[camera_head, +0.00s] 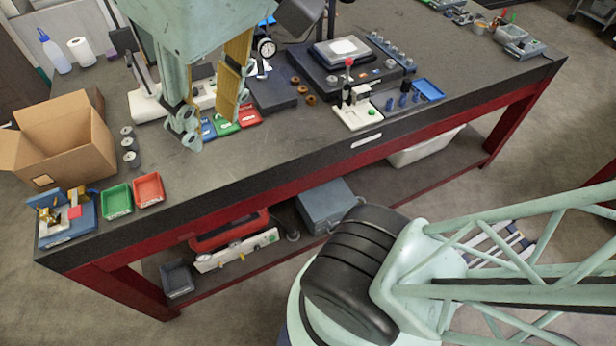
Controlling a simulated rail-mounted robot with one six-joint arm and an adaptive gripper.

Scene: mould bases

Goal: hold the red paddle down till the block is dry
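A small red piece (75,212), which looks like the paddle, is at the front of a blue fixture (66,235) on the bench's front left corner. Brass-coloured parts (78,194) sit on the fixture around it. I cannot tell which of them, if any, is the block, or whether anything is wet. My gripper (208,122) hangs at the top, left of centre, over the bench. Its fingers are apart with nothing seen between them. It is well to the right of the red piece and not touching it.
Green (117,201) and red (149,190) bins stand just right of the fixture. An open cardboard box (65,140) is behind it. Grey cylinders (129,144) stand beside the box. The bench's front middle is clear.

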